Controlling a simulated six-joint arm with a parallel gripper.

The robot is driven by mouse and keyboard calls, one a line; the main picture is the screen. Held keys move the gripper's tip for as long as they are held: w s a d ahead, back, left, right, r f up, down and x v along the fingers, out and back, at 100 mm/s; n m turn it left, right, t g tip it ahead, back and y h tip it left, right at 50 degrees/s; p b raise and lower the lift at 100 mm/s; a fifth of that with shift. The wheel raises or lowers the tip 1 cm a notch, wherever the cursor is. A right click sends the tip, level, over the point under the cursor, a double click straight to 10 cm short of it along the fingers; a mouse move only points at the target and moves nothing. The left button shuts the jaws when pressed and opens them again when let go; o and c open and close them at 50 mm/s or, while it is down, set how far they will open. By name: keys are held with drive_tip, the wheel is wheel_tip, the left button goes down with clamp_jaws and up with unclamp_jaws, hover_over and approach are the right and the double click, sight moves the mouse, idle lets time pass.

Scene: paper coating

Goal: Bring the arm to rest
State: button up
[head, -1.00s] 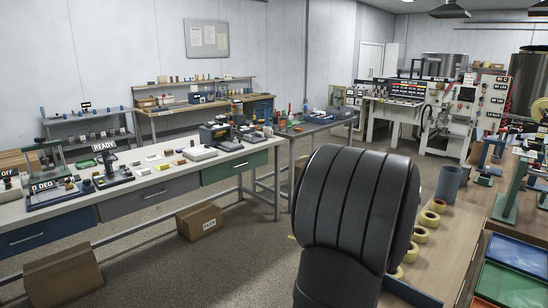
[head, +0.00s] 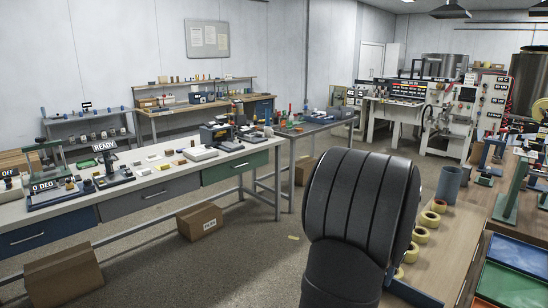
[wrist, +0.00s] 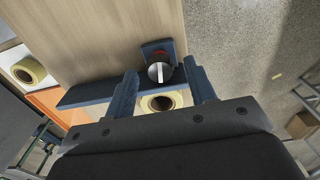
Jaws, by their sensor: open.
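My arm (head: 360,215) fills the lower middle of the head view as a black ridged link and hides part of the right bench. My gripper (wrist: 161,68) shows in the wrist view with two blue fingers spread apart. Nothing is clamped between them. A dark knob with a pale pointer and red marking (wrist: 159,70) shows in the gap, with a cream tape roll (wrist: 147,104) nearer the palm. The gripper's height above them is hard to tell. My gripper's fingers are hidden in the head view.
Several yellow tape rolls (head: 421,235) stand on the wooden bench (head: 452,230) at the right, beside a grey cylinder (head: 448,184). Blue (head: 515,257) and green (head: 508,287) trays lie nearby. A long workbench (head: 150,165) runs along the left. Floor (head: 255,265) between is mostly clear.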

wheel_tip(320, 180, up, 16)
wheel_tip(320, 180, down, 17)
drive_tip(key=shift+r+m, duration=0.15)
drive_tip(key=shift+m, duration=1.05)
drive_tip(key=shift+r+m, duration=0.3)
drive_tip(key=shift+r, duration=0.1)
wheel_tip(320, 180, up, 17)
drive_tip(key=s+a+f+n+t+h, duration=0.1)
drive_tip(key=s+a+n+t+h, duration=0.1)
drive_tip(key=s, duration=0.4)
drive_tip(key=shift+a+f+n+t+h, duration=0.35)
drive_tip(key=shift+a+n+t, duration=0.45)
drive_tip(key=shift+a+n, duration=0.45)
drive_tip(key=shift+w+d, duration=0.1)
